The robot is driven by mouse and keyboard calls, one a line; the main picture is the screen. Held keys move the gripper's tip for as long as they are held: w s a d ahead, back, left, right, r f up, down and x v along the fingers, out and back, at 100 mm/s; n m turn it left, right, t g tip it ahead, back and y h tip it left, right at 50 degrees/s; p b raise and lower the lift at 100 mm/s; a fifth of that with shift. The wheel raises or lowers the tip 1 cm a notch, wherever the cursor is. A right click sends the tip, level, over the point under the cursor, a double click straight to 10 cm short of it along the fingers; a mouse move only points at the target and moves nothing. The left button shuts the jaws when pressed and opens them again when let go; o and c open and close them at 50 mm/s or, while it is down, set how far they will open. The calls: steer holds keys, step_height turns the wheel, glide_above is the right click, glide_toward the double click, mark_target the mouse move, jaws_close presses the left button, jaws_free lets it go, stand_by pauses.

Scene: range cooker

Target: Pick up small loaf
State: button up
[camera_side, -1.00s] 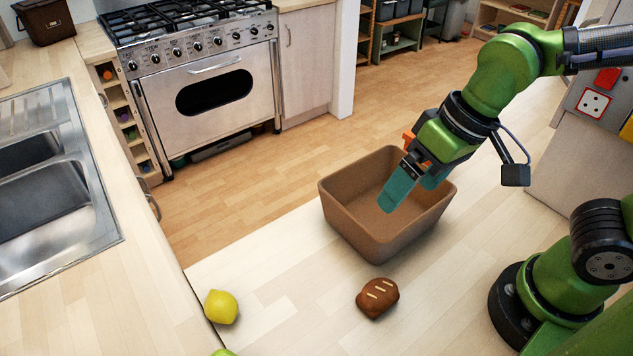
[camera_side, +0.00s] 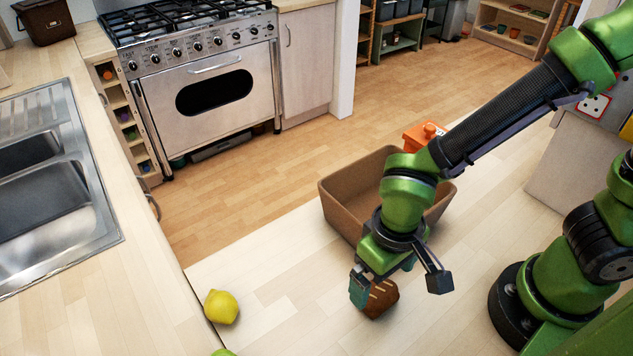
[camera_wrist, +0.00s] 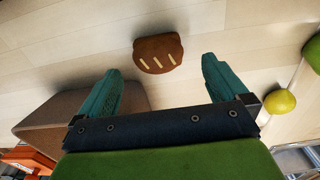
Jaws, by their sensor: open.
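The small loaf (camera_side: 383,297) is brown with pale score marks and lies on the light wooden counter in front of the brown bin. My gripper (camera_side: 372,288) is low over the loaf and partly hides it in the side view. In the wrist view the loaf (camera_wrist: 158,53) is whole and lies just beyond the fingertips, about midway between them. The teal fingers of my gripper (camera_wrist: 161,72) are wide apart with nothing between them.
The open brown bin (camera_side: 345,205) stands right behind my gripper; it also shows in the wrist view (camera_wrist: 60,115). A yellow lemon (camera_side: 221,307) lies left near the counter edge, with a green item (camera_side: 223,352) below it. An orange object (camera_side: 424,136) is behind the bin.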

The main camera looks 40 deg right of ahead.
mark_target(380, 289)
steer(key=shift+w+d+f, duration=0.1)
steer(key=shift+d+f, duration=0.05)
steer(key=shift+f, duration=2.9)
steer(key=c, duration=1)
steer(key=shift+r, duration=0.15)
step_height(380, 289, up, 17)
steer(key=w+d+r, duration=0.3)
steer(key=w+d, duration=0.1)
steer(key=d, duration=0.3)
steer(key=w+d+f, duration=0.1)
steer(key=d, duration=0.1)
steer(key=w+d+f, duration=0.1)
steer(key=d+f, duration=0.1)
steer(key=w+d+f, duration=0.2)
steer(key=d, duration=0.1)
steer(key=shift+f, duration=0.2)
